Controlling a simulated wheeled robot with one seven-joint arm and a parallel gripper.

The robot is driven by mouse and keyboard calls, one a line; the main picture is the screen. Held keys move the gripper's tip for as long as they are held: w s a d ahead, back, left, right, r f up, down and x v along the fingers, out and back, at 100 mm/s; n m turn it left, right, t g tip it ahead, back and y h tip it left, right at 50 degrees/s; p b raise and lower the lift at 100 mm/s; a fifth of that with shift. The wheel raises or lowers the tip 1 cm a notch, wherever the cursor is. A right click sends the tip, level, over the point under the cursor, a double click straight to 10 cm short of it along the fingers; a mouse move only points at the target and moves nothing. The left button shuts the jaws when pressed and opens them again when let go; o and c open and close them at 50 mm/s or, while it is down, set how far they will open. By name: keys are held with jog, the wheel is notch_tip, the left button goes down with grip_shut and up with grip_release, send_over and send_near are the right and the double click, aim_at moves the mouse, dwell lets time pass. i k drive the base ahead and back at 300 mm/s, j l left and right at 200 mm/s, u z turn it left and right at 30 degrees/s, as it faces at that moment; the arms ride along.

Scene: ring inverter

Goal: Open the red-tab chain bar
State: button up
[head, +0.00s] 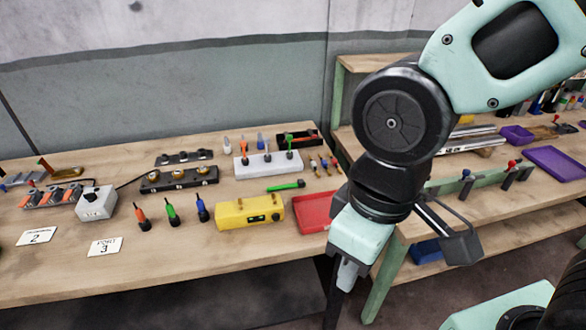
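I cannot tell for sure which thing is the red-tab chain bar. A pale green bar (470,181) on the right bench carries dark upright pieces, one with a blue top (466,174) and one with a red top (511,164). My arm hides its left part. A dark bar (296,140) with a red strip lies at the back of the left bench. My gripper (349,276) points down at the front edge between the benches, touching none of these bars. Its fingers are small and dark here, so their opening is unclear.
The left bench holds a yellow box (250,212), a red tray (314,211), a grey box (97,203), a white block (266,166) and several screwdrivers. Purple trays (557,162) lie on the right bench. Bare wood (480,207) shows in front of the green bar.

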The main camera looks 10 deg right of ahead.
aim_at(314, 137)
jog(key=i+l, duration=0.55)
jog(key=i, duration=0.35)
